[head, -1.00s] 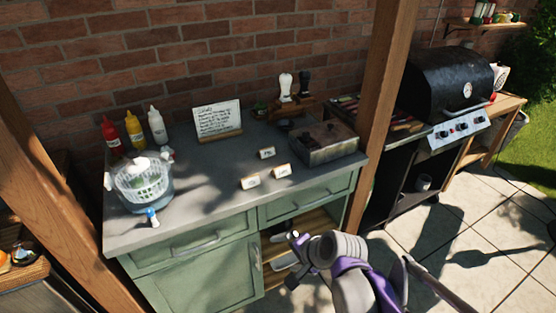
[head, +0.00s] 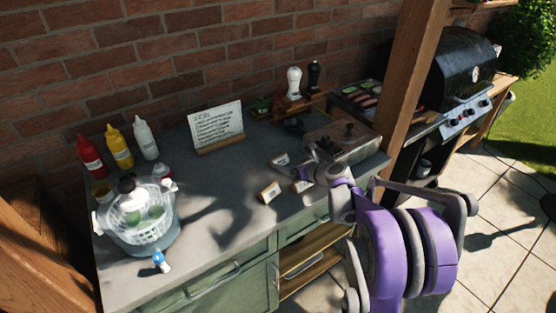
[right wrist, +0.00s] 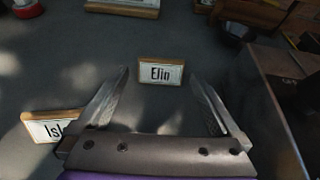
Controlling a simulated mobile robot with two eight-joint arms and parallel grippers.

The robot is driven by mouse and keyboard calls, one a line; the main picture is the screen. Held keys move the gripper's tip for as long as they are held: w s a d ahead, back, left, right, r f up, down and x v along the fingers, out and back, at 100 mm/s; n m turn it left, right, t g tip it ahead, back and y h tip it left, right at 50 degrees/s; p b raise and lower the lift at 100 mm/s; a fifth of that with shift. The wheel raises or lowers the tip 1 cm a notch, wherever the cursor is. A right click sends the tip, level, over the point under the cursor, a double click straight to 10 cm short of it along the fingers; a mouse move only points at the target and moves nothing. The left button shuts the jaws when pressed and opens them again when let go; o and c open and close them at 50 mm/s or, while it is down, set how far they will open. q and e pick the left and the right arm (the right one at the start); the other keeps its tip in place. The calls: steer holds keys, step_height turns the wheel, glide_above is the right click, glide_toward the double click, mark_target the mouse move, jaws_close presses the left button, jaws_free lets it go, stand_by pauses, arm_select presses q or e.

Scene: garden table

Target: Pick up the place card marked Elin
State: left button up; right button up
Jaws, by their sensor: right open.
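The place card marked Elin (right wrist: 160,74) stands upright on the grey counter, a small white card in a wooden holder. In the right wrist view it faces me between the tips of my open right gripper, with a gap on each side. In the head view it appears to be the rear card (head: 280,160) of the group. My right gripper (head: 310,162) is low over the counter near the cards and holds nothing. A card reading "Isl" (right wrist: 50,127), partly covered by the left finger, stands nearer and to the left. My left gripper is out of view.
A third card (head: 302,186) stands close under my right gripper. A lidded metal box (head: 345,138) is to the right, a menu board (head: 217,128) behind. The counter between is clear.

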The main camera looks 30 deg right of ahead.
mark_target(280, 157)
steer(key=x, duration=0.6)
steer(key=shift+w+r+p, duration=0.15)
steer(key=shift+w+p, duration=0.2)
steer(key=shift+p, duration=0.05)
steer(key=shift+s, duration=0.1)
steer(key=c, duration=1.1)
